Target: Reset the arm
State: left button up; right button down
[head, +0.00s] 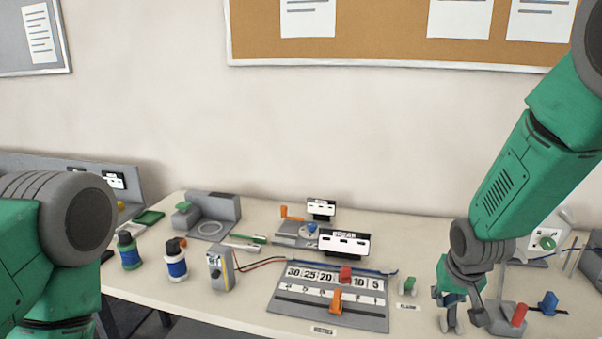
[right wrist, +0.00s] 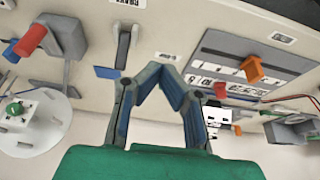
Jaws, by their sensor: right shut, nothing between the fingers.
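My right arm (head: 507,180) comes down from the upper right in the head view. Its gripper (head: 462,318) hangs over the right part of the table, fingers pointing down, beside a grey block with a red knob (head: 519,314). In the right wrist view the blue-padded fingers (right wrist: 165,80) are shut with nothing held. My left arm (head: 60,240) shows only as a green and grey section at the left edge; its gripper is out of the picture.
The table (head: 240,320) carries a grey slider board (head: 330,300) with an orange and a red slider, a small meter box (head: 220,270), two bottles (head: 175,260), a grey fixture (head: 210,215) and a blue-knobbed part (head: 548,303). A round white plate (right wrist: 30,125) shows in the wrist view.

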jog(key=s+f+n+g+b, duration=0.2)
jog(key=s+f+b, duration=0.5)
jog(key=s+f, duration=1.45)
pick_arm(q)
notch_tip(320, 180, down, 12)
jog(key=b, duration=0.4)
jog(key=shift+s+r+b, duration=0.25)
jog(key=shift+s+b, duration=0.05)
jog(key=shift+s, duration=0.05)
pick_arm(e)
jog(key=s+a+f+n+g+y, duration=0.1)
jog(key=s+f, duration=0.9)
jog(key=s, duration=0.4)
jog(key=shift+a, duration=0.15)
